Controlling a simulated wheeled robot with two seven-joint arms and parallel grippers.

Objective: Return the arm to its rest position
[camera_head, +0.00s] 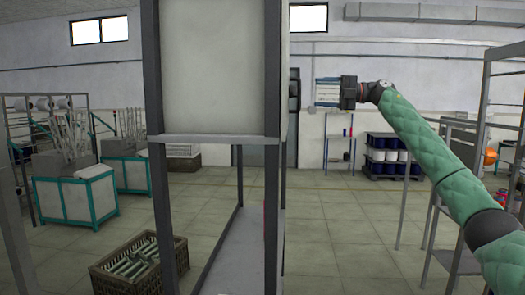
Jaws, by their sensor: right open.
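My right arm, in a green quilted cover, comes in from the lower right of the head view and reaches up and left. My right gripper (349,93) is a dark block at its end, raised in the air in front of the far wall. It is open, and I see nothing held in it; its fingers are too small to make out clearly. My left gripper is out of view.
A tall metal frame with a pale panel (215,68) and a lower shelf (240,255) stands close in front. A basket of rods (128,265) sits on the floor at its left. Racks (485,120) stand at right. The middle floor is clear.

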